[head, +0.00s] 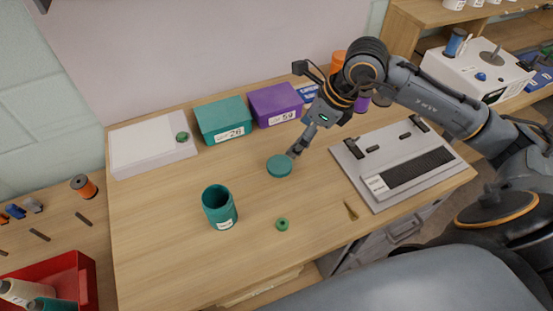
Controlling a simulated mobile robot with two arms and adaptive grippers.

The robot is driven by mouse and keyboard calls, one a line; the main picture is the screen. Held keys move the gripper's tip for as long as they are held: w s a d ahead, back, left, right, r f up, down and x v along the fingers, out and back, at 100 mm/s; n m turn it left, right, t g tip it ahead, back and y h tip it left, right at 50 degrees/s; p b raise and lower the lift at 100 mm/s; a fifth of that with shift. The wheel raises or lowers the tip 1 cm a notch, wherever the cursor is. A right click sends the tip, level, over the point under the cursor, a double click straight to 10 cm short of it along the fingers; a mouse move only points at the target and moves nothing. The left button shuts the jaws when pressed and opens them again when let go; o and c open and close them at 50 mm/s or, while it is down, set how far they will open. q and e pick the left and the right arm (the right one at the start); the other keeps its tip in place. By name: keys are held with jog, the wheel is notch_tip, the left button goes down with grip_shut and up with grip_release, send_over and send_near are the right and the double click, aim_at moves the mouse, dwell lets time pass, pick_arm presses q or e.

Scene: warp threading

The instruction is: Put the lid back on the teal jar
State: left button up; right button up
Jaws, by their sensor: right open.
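The teal jar (220,209) stands upright and uncovered at the left front of the wooden table, with a white label on its side. The round teal lid (279,166) lies flat on the table, to the right of the jar and further back. My right gripper (292,154) is open, with its fingertips at the right edge of the lid. I cannot tell whether they touch it. My left gripper does not show.
A teal box (222,119), a purple box (275,104) and a white box (150,145) line the back of the table (160,240). A green ring-shaped piece (282,224) lies right of the jar. A grey device (385,195) fills the right side. The table between lid and jar is clear.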

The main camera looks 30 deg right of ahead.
jog(key=shift+d+h, duration=0.4)
jog(key=shift+d, duration=0.3)
jog(key=p, duration=0.1)
send_over(280, 164)
jog(key=s+d, duration=0.2)
notch_tip(280, 164, down, 8)
jog(key=shift+w+r, duration=0.1)
jog(key=shift+a, duration=0.1)
jog(key=p+x, duration=0.1)
jog(key=x, duration=0.3)
jog(key=shift+a+f+p, duration=0.15)
jog(key=shift+f+p, duration=0.15)
jog(key=shift+f, duration=0.35)
